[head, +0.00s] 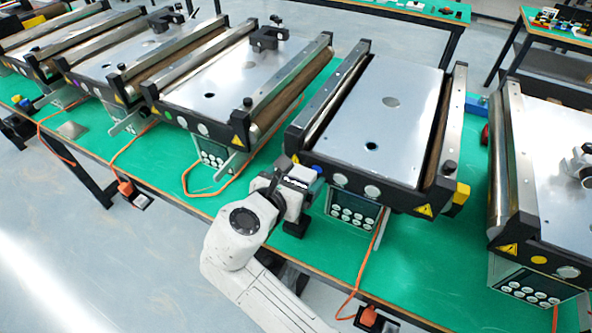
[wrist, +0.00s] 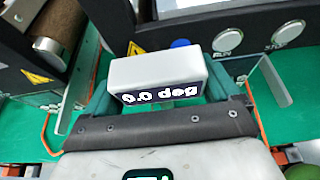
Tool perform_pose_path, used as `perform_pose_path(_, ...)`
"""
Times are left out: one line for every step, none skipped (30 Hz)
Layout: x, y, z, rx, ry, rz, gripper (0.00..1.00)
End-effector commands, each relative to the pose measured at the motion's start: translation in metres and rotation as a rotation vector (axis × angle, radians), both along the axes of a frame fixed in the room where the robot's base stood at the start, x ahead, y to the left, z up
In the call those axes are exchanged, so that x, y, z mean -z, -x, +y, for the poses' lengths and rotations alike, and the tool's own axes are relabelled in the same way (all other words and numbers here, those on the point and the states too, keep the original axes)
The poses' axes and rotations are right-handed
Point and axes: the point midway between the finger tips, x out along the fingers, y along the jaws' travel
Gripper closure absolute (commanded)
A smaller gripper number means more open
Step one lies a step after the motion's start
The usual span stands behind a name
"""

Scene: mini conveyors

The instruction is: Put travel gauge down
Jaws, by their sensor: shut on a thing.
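The travel gauge is a small white box with a dark display reading "0.0 deg", seen in the wrist view (wrist: 158,72). It also shows small in the head view (head: 302,174). My gripper (wrist: 158,92) is shut on it, with a teal finger at each side. The gauge is in front of the left front corner of a mini conveyor (head: 375,115), near its blue button. The display looks tilted in the wrist view. Whether the gauge touches anything below is hidden.
Several mini conveyors stand in a row on a green table (head: 440,260). Another conveyor (head: 235,75) is to the left, one (head: 560,180) to the right. Control boxes (head: 352,208) and orange cables hang along the front. Green tabletop shows between the conveyors.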

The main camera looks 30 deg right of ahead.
Motion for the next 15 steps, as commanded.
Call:
perform_pose_path(0.0007,-0.0008,0.0003,-0.001,0.003,-0.006,0.95)
perform_pose_path(0.0028,-0.0007,0.0002,0.0,0.002,-0.007,0.95)
perform_pose_path(0.0051,-0.0008,0.0001,0.0,0.002,-0.008,0.95)
perform_pose_path(0.0064,-0.0007,0.0002,0.0,0.001,-0.009,0.95)
perform_pose_path(0.0072,-0.0006,0.0001,0.0,0.001,-0.009,0.95)
perform_pose_path(0.0076,-0.0007,0.0002,0.0,0.001,-0.009,0.95)
perform_pose_path(0.0076,-0.0007,0.0002,0.0,0.001,-0.009,0.95)
perform_pose_path(0.0076,-0.0007,0.0003,0.0,0.001,-0.009,0.95)
perform_pose_path(0.0075,-0.0008,0.0003,0.0,0.001,-0.009,0.95)
perform_pose_path(0.0074,-0.0007,0.0004,0.0,0.001,-0.009,0.95)
perform_pose_path(0.0073,-0.0007,0.0003,0.0,0.001,-0.009,0.95)
perform_pose_path(0.0073,-0.0007,0.0004,0.0,0.001,-0.009,0.95)
perform_pose_path(0.0075,-0.0007,0.0004,0.0,0.001,-0.009,0.95)
perform_pose_path(0.0078,-0.0007,0.0004,0.0,0.001,-0.009,0.95)
perform_pose_path(0.0086,-0.0007,0.0004,0.0,0.002,-0.008,0.95)
